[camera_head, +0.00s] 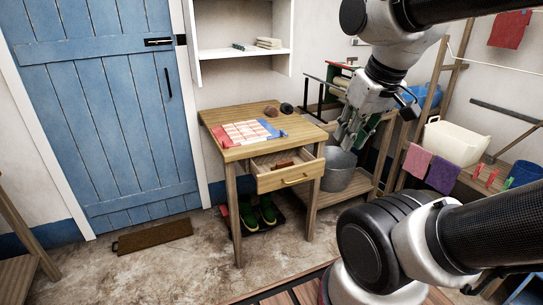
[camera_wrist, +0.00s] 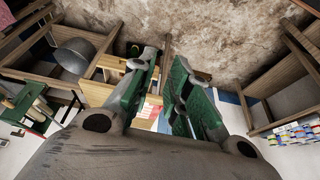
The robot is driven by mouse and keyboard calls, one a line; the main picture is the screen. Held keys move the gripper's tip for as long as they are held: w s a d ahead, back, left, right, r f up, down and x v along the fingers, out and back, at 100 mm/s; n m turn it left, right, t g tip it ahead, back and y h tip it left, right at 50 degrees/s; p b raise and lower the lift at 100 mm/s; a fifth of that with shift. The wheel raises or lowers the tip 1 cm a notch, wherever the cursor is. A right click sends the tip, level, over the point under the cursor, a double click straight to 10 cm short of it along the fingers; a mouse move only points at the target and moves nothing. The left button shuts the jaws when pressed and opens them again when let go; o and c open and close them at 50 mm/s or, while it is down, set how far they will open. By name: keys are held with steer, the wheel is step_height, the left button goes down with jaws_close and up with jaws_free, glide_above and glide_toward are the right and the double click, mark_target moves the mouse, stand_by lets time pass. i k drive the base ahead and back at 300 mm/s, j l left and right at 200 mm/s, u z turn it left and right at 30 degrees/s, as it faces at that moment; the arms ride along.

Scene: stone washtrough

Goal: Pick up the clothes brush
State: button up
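A small wooden table (camera_head: 225,153) stands in the middle of the head view, with its front drawer (camera_head: 290,180) pulled out. A reddish-brown object (camera_head: 285,164), which looks like the clothes brush, lies in the drawer; the front hides part of it. Two small dark rounded things (camera_head: 278,110) lie on the tabletop; I cannot tell what they are. My gripper (camera_head: 347,141) hangs to the right of the drawer, apart from it, pointing down. In the wrist view its green-padded fingers (camera_wrist: 164,66) are apart with nothing between them. The brush is not clear there.
A red-and-white checked cloth (camera_head: 247,132) lies on the table. A metal bucket (camera_head: 340,171) stands right of the drawer on a low shelf. Green boots (camera_head: 258,213) are under the table. The floor (camera_head: 190,270) in front is mostly clear. A blue door (camera_head: 115,110) is at the left.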

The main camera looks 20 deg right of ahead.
mark_target(288, 163)
steer(key=i+l, duration=0.7)
steer(key=l, duration=0.2)
steer(key=i+l, duration=0.35)
steer(key=l+u, duration=0.05)
steer(key=l, duration=0.05)
